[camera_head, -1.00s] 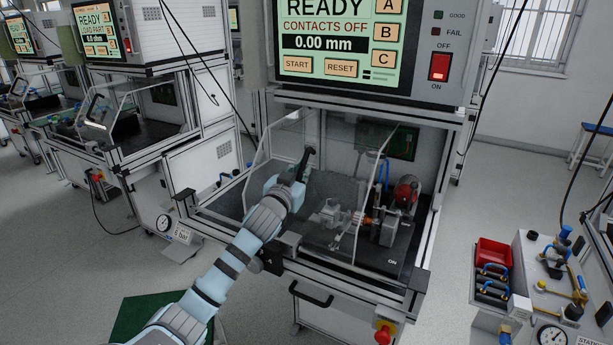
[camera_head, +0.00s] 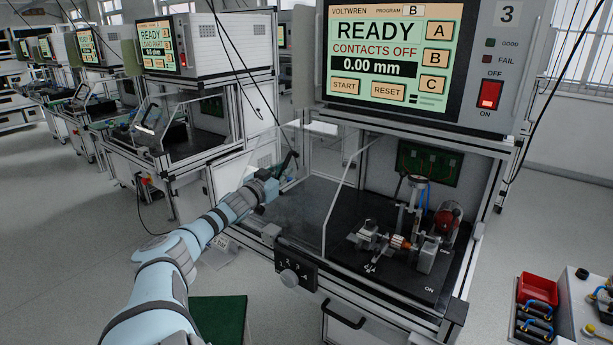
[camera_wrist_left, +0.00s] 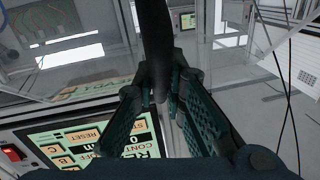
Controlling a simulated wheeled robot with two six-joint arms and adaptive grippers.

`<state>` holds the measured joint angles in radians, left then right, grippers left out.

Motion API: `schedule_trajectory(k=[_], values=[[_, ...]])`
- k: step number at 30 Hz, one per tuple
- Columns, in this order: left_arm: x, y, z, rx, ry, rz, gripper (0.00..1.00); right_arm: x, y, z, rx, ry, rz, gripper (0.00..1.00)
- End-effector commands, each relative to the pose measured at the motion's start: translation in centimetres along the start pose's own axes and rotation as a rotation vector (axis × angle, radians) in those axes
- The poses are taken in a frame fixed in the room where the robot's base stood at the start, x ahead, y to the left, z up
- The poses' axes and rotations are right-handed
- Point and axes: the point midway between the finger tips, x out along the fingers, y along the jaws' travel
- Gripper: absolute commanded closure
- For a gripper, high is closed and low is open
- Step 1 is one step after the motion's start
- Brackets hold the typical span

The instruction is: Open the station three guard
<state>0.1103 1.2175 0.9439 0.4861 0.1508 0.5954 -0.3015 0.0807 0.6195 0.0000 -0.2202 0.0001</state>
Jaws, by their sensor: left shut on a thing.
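The station three guard (camera_head: 308,205) is a clear panel at the left part of the front opening, under the screen marked 3. Its clear edge slants beside the fixture. My left gripper (camera_head: 277,183) is at the guard's black handle (camera_head: 289,160), shut on it. In the left wrist view, the dark handle (camera_wrist_left: 154,40) runs between the two green-grey fingers of the gripper (camera_wrist_left: 160,98). The handle's lower end is partly hidden by the fingers. The test fixture (camera_head: 400,243) stands to the right of the guard's edge, uncovered in front. My right gripper is not in view.
The station screen (camera_head: 391,50) reads READY and CONTACTS OFF. A knob panel (camera_head: 297,271) is on the front below the guard. Another station (camera_head: 165,130) stands to the left. A red bin (camera_head: 537,289) sits on a cart at the lower right.

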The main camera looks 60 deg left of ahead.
Motion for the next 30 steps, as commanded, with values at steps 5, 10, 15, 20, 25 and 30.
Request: schedule_trajectory(k=[5, 10, 15, 20, 25, 30], values=[[0.0, -0.1, 0.2, 0.001, -0.005, -0.001, 1.00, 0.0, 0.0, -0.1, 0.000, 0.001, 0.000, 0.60], [0.1, 0.0, 0.2, 0.000, -0.004, 0.001, 1.00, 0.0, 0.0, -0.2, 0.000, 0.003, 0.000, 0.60], [0.1, 0.1, 0.1, 0.000, -0.002, 0.002, 0.68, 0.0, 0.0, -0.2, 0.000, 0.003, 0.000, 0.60], [0.1, 0.1, 0.0, -0.001, -0.001, 0.002, 0.68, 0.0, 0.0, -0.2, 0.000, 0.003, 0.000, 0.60], [0.1, 0.1, 0.0, -0.002, 0.000, 0.002, 0.68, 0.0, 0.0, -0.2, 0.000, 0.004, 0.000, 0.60], [0.4, 1.4, 0.0, -0.006, 0.000, 0.012, 0.68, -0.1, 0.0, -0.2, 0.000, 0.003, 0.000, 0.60]])
